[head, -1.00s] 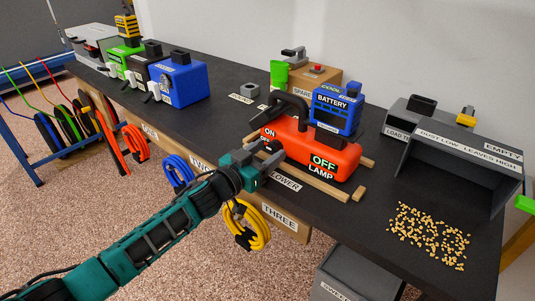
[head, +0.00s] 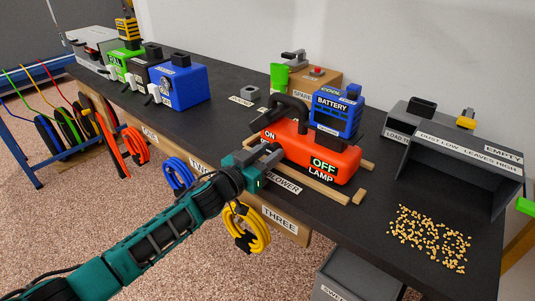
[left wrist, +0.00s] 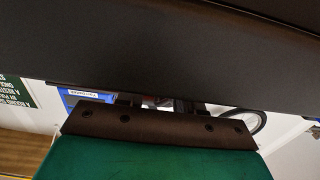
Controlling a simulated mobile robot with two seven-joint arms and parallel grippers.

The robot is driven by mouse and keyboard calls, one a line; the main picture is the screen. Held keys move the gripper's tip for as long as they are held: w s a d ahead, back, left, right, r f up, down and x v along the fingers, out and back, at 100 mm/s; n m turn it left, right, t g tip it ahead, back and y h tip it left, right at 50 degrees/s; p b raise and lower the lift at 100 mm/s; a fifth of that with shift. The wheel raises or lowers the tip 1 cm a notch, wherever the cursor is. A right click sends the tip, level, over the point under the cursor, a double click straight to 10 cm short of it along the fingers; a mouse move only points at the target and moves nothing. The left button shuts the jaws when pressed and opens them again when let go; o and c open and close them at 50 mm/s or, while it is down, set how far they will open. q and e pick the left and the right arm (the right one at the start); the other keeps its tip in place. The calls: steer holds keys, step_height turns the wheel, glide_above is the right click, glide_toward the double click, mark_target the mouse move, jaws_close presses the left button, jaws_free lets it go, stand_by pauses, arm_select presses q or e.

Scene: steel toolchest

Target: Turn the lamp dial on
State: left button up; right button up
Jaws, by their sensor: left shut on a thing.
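The red lamp (head: 342,166) sits near the front edge of the black bench in the head view. My left gripper (head: 271,153) is at the lamp's front left, below the ON mark, shut on the lamp dial. The jaws cover the dial, so its angle cannot be told. In the left wrist view my fingers (left wrist: 160,103) are mostly hidden behind the gripper body, and a large dark shape fills the top. My right gripper is not in view.
A blue battery (head: 336,112) stands behind the lamp. Wooden strips (head: 316,184) border the lamp's front. A grey dust tray (head: 455,150) and scattered pellets (head: 430,237) lie to the right. Yellow cable (head: 248,229) hangs below the bench edge near my arm.

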arm_select(q)
steer(key=shift+m, duration=0.7)
steer(key=o, duration=1)
steer(key=p+v, duration=0.2)
steer(key=v, duration=1.1)
